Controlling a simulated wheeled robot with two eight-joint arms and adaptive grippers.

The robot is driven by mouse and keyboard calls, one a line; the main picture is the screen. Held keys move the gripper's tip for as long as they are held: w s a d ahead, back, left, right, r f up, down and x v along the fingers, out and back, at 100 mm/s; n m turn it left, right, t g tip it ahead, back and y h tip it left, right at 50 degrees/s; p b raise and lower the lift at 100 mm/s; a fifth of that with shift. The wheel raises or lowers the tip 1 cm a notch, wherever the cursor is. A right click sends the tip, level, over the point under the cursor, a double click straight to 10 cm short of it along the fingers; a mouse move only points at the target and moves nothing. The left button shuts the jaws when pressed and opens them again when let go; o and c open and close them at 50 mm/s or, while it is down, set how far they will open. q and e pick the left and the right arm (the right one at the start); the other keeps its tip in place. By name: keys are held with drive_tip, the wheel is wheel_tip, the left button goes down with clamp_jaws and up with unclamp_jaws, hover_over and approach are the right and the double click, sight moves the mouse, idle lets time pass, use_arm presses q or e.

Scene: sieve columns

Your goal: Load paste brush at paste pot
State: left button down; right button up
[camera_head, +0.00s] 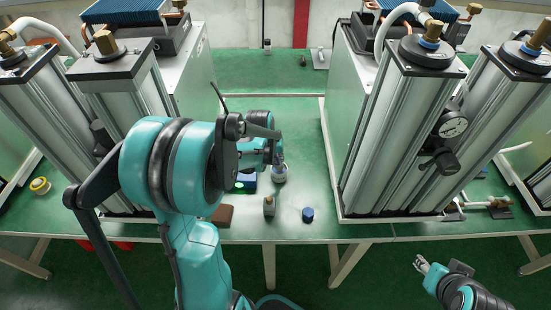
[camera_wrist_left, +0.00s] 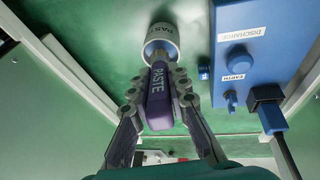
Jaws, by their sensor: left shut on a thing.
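My left gripper (camera_wrist_left: 158,95) is shut on the purple handle of the paste brush (camera_wrist_left: 158,100), marked PASTE. The brush points at the white paste pot (camera_wrist_left: 165,35), and its far end meets the pot's rim in the left wrist view. I cannot tell how deep the tip sits, as the handle hides it. In the head view the paste pot (camera_head: 280,175) stands on the green table, just below my left gripper (camera_head: 278,160); the brush is hidden there. My right gripper (camera_head: 422,264) hangs over the floor before the table, away from these things; its jaw state is unclear.
A blue box (camera_wrist_left: 250,40) marked DISCHARGE and EARTH is right of the pot in the wrist view. A grey item (camera_head: 269,206) and a blue cap (camera_head: 308,214) stand near the table's front edge. Tall metal columns (camera_head: 400,130) flank the workspace. The table behind is mostly clear.

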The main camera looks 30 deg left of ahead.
use_arm(q)
drive_tip(key=shift+f+b, duration=0.55)
drive_tip(key=shift+f, duration=0.1)
idle(1.5)
wheel_tip(320, 180, up, 7)
drive_tip(key=p, duration=0.5)
drive_tip(key=shift+p, duration=0.3)
idle(0.3)
drive_tip(key=shift+d, duration=0.1)
